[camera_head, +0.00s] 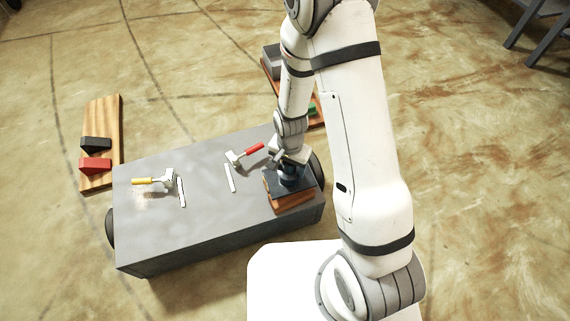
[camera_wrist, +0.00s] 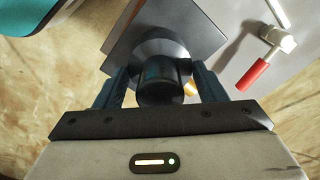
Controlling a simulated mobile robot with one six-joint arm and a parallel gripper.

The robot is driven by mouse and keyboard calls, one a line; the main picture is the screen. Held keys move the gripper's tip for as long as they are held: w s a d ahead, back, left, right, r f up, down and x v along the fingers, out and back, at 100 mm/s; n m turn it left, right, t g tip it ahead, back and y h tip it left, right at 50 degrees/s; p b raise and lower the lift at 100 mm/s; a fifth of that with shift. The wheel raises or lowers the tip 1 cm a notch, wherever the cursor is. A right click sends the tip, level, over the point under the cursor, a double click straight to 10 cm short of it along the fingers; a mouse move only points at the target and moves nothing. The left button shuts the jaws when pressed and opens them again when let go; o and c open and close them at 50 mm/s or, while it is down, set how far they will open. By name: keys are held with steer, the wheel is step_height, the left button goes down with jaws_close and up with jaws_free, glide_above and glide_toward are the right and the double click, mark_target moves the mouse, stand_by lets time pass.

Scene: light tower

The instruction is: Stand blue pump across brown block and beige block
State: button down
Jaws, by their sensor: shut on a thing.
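The blue pump (camera_head: 287,184) is a dark blue piece with a flat square plate and a round body. My gripper (camera_head: 290,163) is shut on its round body from above. In the wrist view, the pump's plate (camera_wrist: 190,28) spreads beyond the fingers of my gripper (camera_wrist: 161,88). Brown wooden block material (camera_head: 293,204) shows directly under the plate at the right end of the grey bench. I cannot tell the brown block from the beige block there, as the plate hides their tops. Whether the plate touches the wood is unclear.
A wooden board (camera_head: 100,126) at left holds black (camera_head: 96,143) and red (camera_head: 95,165) blocks. Another board lies behind my arm.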

mark_target(289, 173)
steer(key=shift+f+b, duration=0.65)
steer(key=shift+f, duration=1.05)
steer(key=shift+f, duration=0.15)
steer(key=shift+f+b, duration=0.35)
steer(key=shift+c, duration=1.5)
jaws_free()
step_height(289, 173, up, 13)
steer(key=p, duration=0.5)
